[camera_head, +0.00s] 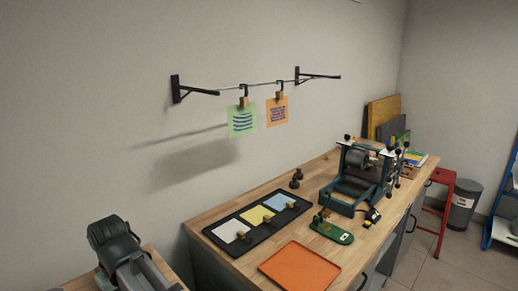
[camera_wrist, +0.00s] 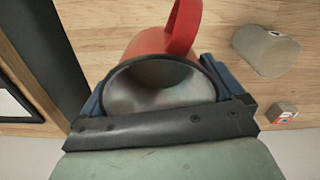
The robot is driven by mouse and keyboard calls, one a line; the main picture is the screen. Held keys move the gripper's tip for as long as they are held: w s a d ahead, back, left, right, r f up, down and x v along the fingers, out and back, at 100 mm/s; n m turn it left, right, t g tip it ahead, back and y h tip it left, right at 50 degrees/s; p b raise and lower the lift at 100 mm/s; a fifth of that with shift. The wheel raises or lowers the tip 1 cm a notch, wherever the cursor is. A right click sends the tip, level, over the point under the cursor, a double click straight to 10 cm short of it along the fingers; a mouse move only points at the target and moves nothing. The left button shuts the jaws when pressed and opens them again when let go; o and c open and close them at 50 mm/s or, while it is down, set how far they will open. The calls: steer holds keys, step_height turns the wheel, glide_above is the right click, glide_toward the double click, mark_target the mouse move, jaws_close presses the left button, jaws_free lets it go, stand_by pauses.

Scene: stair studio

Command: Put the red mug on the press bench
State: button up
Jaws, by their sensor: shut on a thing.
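In the wrist view, my gripper (camera_wrist: 158,92) is shut on a red mug (camera_wrist: 148,42), with blue finger pads on both sides of it. The mug's grey inside faces the camera and its red handle points to the top of the picture. Wood shows behind the mug; I cannot tell whether the mug touches it. The head view does not show the mug or the fingertips; a dark part of my arm is at its lower left. The press bench (camera_head: 226,262) is a long wooden-topped bench along the wall in the head view.
On the bench are a black tray (camera_head: 224,238) with coloured sheets, an orange mat (camera_head: 300,267), a green tool (camera_head: 331,232) and a roller press (camera_head: 362,176). Two notes hang from a wall rail. In the wrist view, a grey object (camera_wrist: 268,50) and small box (camera_wrist: 283,112) lie right of the mug.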

steer(key=w+d+m, duration=0.2)
steer(key=w+d, duration=0.3)
steer(key=d, duration=0.7)
steer(key=w+d+f+m, duration=0.1)
steer(key=w+d+m, duration=0.2)
steer(key=d, duration=0.9)
steer(key=w+d+m, duration=0.3)
steer(key=w+d, duration=0.5)
steer(key=d, duration=0.4)
steer(key=shift+w+d+f, duration=0.25)
steer(key=shift+w+f, duration=0.1)
steer(key=d+m, duration=0.1)
steer(key=d, duration=0.3)
steer(key=d+m, duration=0.1)
steer(key=d, duration=0.3)
steer(key=w+d, duration=0.1)
steer(key=d, duration=0.3)
steer(key=shift+w+m, duration=0.1)
steer(key=shift+m, duration=0.3)
